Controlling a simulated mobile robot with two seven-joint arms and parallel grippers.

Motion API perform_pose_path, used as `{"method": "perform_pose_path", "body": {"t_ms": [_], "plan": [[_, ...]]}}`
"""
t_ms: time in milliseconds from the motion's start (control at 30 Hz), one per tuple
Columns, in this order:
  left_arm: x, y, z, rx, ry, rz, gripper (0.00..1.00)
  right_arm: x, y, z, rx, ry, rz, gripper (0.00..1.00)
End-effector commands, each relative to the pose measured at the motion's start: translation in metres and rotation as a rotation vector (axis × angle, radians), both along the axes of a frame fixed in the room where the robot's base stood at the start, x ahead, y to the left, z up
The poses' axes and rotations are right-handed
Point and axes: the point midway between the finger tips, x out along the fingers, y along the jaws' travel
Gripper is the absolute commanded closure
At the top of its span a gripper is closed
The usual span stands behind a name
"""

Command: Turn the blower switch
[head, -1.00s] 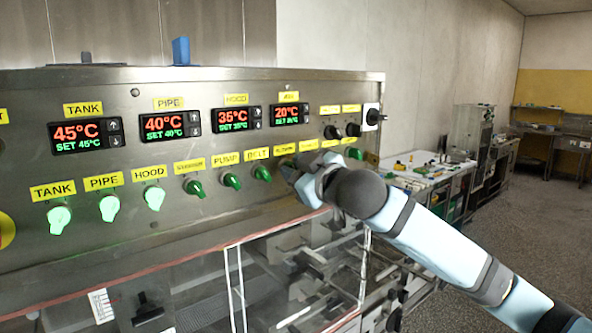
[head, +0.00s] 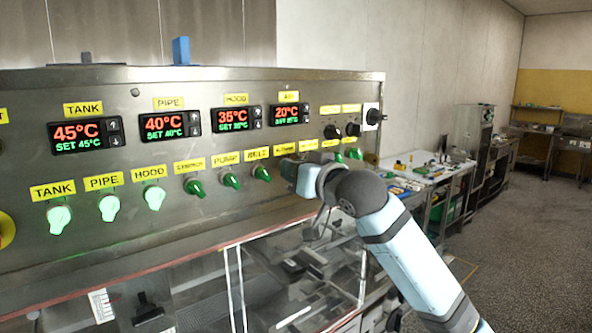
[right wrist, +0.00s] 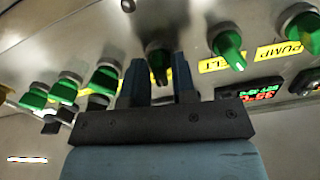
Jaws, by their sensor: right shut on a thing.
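The blower switch (right wrist: 158,58) is a green knob on the steel control panel, one place along from the belt knob (right wrist: 228,45). My right gripper (right wrist: 158,80) is shut on it, with one dark finger on each side. In the head view my right gripper (head: 287,170) covers the switch, just below its small yellow label (head: 286,149), whose print is blurred. The knob's pointer angle is hard to read between the fingers. My left gripper is not in view.
Other green knobs flank the switch closely, such as the pump knob (head: 230,180) on the left. Temperature displays (head: 172,125) sit above. A clear-walled enclosure (head: 290,275) lies below the panel. A workbench (head: 425,172) stands to the right.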

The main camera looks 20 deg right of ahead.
Motion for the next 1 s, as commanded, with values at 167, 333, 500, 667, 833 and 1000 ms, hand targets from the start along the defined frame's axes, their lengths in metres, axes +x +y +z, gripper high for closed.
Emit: {"method": "perform_pose_path", "body": {"t_ms": [167,333,500,667,833,1000], "plan": [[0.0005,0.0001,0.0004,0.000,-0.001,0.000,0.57,-0.0001,0.0004,-0.0001,0.141,0.051,0.001,0.99],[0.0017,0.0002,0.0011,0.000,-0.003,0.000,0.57,0.0000,0.0003,0.0002,0.247,0.088,0.001,0.99],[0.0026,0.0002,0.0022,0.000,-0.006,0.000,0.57,0.0001,0.0000,0.0002,0.319,0.115,0.000,0.99],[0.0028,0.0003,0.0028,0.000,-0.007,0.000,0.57,0.0001,-0.0003,0.0003,0.359,0.129,0.000,0.99],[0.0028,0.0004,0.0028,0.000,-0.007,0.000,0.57,0.0001,-0.0003,0.0003,0.375,0.135,0.000,0.99],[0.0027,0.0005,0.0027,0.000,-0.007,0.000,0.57,0.0002,-0.0004,0.0003,0.377,0.136,0.000,0.99]]}}
